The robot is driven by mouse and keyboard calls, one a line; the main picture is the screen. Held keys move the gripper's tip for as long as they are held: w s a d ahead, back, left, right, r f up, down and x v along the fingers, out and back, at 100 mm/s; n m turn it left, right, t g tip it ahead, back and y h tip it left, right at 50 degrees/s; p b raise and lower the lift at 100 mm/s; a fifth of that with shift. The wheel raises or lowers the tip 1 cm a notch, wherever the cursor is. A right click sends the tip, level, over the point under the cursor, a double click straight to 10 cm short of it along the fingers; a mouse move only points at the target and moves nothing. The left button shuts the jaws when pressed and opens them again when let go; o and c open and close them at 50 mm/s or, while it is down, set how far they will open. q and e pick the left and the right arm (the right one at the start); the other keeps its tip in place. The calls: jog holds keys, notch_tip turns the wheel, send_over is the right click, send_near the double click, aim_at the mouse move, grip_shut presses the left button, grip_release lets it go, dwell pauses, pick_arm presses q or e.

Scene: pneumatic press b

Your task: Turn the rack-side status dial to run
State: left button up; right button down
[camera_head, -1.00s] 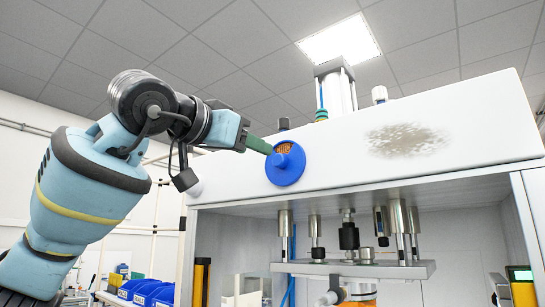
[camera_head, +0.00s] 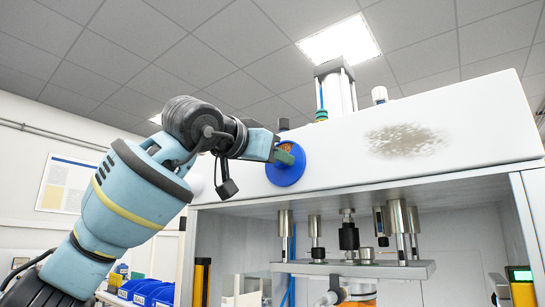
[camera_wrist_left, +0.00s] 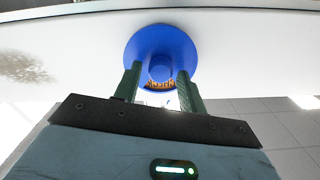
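The status dial (camera_head: 286,176) is a round blue disc with a raised hub, on the white front panel of the press. In the head view my left gripper (camera_head: 287,155) is in front of its upper part, with its green fingers overlapping the disc. In the left wrist view the dial (camera_wrist_left: 161,50) is straight ahead, with orange lettering near its edge that I cannot read. There the two green fingers (camera_wrist_left: 159,85) stand apart, one on each side of the hub, with gaps visible. I cannot tell whether either finger touches the dial. My right gripper is not in view.
The white press panel (camera_head: 470,130) spans the right, with a worn grey patch. Below it hang the press plate (camera_head: 355,269) and several metal posts. Blue bins (camera_head: 145,292) stand at lower left. A cylinder (camera_head: 335,90) rises above the panel.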

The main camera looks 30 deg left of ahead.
pick_arm(q)
jog(key=c, duration=0.8)
jog(key=shift+o, duration=0.2)
